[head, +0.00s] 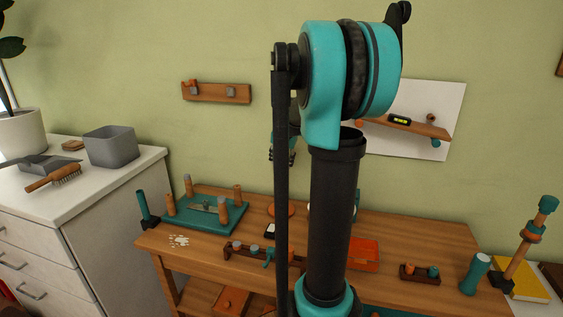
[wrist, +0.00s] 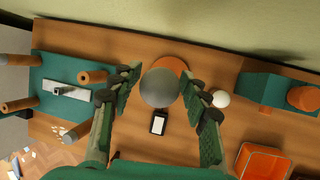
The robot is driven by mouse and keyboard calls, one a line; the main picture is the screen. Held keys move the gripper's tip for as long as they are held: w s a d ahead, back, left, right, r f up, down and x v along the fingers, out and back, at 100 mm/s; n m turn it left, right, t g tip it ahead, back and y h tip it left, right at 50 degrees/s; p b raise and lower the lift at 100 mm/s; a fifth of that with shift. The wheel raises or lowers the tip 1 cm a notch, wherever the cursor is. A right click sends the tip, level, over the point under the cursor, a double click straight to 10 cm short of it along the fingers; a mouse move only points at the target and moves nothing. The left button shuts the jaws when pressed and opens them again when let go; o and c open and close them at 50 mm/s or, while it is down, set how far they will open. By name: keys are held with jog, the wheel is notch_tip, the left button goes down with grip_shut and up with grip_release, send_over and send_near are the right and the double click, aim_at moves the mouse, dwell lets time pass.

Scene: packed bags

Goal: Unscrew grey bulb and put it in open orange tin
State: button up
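The grey bulb (wrist: 158,88) shows as a round grey ball between the fingertips of my gripper (wrist: 161,76) in the wrist view. The fingertips are at its two sides, and it looks held above the table. In the head view my gripper (head: 283,155) hangs above the table's back part, and my own arm hides the bulb. The open orange tin (head: 363,253) stands on the table right of my arm. In the wrist view the tin (wrist: 243,160) is at the lower right, its open top facing up, away from my gripper.
An orange disc (head: 280,209) lies below my gripper. A white ball (wrist: 220,99) is right of the fingers. Another small rack (head: 420,276) is at right.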

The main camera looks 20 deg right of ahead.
jog(key=m+h, duration=0.1)
jog(key=m, duration=0.3)
jog(key=shift+g+h, duration=0.4)
jog(key=m+g+h, duration=0.1)
jog(key=m, duration=0.5)
jog(key=m+g+h, duration=0.1)
jog(key=m, duration=0.1)
jog(key=shift+d+m+g, duration=0.1)
jog(key=shift+m+g, duration=0.2)
jog(key=shift+s+m+g, duration=0.15)
jog(key=shift+m+g, duration=0.85)
jog(key=shift+m, duration=1.3)
grip_shut()
jog(key=shift+n+t, duration=0.8)
jog(key=shift+n, duration=1)
